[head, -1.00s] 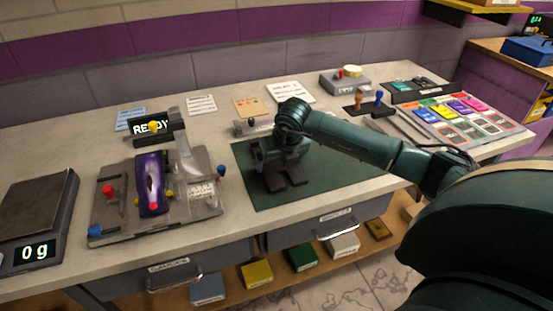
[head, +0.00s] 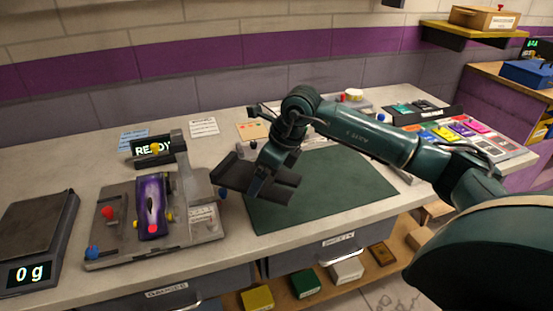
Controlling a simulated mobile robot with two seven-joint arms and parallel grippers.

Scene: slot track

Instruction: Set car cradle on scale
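The scale (head: 38,221) stands at the left end of the bench, its dark plate bare and its display reading 0 g. A purple car (head: 153,205) lies in a grey fixture (head: 205,218) right of the scale. I cannot tell whether the part under the car is a separate cradle. My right gripper (head: 251,183) is above the bench, right of the fixture and over the left edge of the green mat. Its two dark fingers are apart with nothing between them. My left gripper is out of view.
The fixture has red, blue and yellow knobs and an upright post beside a READY display (head: 152,150). The green mat (head: 335,195) looks clear. My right arm partly hides a grey item behind it. Coloured cards (head: 462,131) lie at the right. Drawers are below the bench.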

